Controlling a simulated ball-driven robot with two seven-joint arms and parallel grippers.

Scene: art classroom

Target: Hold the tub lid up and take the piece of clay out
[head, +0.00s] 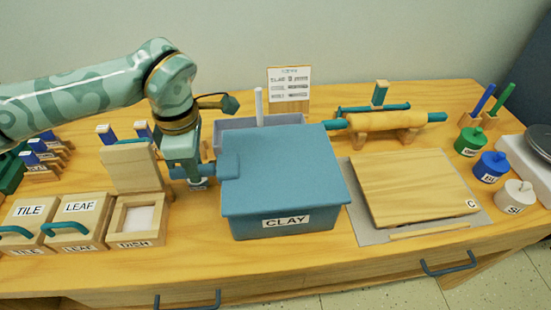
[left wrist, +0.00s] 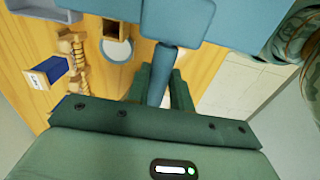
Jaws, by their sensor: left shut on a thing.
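The blue clay tub (head: 285,222) stands mid-table with a "CLAY" label on its front. Its flat blue lid (head: 285,165) lies over the top and looks closed. A blue handle sticks out from the lid's left side. My left gripper (head: 193,172) is at that handle, left of the tub. In the left wrist view, the fingers (left wrist: 165,92) are shut around the blue handle rod (left wrist: 162,70), which joins a block on the lid (left wrist: 178,18). The piece of clay is hidden inside the tub. My right gripper is not in view.
A wooden board (head: 415,187) lies right of the tub, with a rolling pin (head: 385,121) on a stand behind it. Small jars (head: 490,166) stand at the far right. Labelled boxes (head: 80,222) and an open dish box (head: 137,220) stand left. A grey bin (head: 285,120) is behind the tub.

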